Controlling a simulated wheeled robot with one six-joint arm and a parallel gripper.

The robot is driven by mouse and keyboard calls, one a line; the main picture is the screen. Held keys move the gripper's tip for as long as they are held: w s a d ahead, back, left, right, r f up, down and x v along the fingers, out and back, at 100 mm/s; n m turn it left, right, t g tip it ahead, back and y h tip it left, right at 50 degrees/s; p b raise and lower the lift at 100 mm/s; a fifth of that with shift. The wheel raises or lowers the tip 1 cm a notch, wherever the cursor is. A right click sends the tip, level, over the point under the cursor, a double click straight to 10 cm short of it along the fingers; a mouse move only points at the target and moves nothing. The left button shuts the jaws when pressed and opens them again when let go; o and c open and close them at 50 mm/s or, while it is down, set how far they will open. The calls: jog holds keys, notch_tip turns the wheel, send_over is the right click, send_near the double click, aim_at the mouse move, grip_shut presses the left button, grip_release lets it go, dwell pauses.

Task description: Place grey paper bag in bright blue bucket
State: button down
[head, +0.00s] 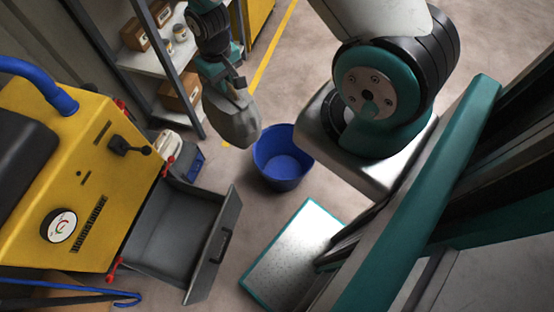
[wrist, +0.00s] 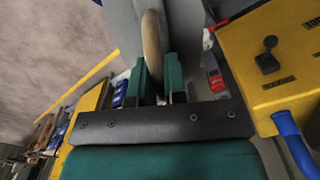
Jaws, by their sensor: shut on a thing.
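The grey paper bag (head: 232,118) hangs from my gripper (head: 224,80) in the head view, above the floor. My gripper is shut on the top of the bag. In the wrist view, my gripper's two green fingers (wrist: 157,82) close on a tan strip of the bag, and the grey bag (wrist: 185,30) fills the area beyond them. The bright blue bucket (head: 282,158) stands on the floor, just right of and below the bag in the head view. Its visible inside looks empty. The bag appears beside the bucket's rim, not inside it.
A yellow machine (head: 60,170) with an open grey drawer (head: 178,235) stands at the left. A shelf (head: 150,62) with boxes is behind the arm. A small dark blue bin (head: 187,163) sits left of the bucket.

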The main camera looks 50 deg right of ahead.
jog(key=s+d+f+m+b, duration=0.1)
jog(key=d+f+m+b, duration=0.65)
jog(key=f+b, duration=0.75)
jog(key=s+d+f+m+b, duration=0.1)
jog(key=d+f+m+b, duration=0.65)
jog(key=f+b, duration=0.8)
jog(key=d+f+m+b, duration=0.8)
jog(key=f+b, duration=0.4)
jog(key=b, duration=0.6)
notch_tip(320, 180, down, 31)
jog(key=m+b, duration=0.2)
jog(key=b, duration=1.7)
jog(key=shift+s+r, duration=0.15)
jog(key=shift+s, duration=0.3)
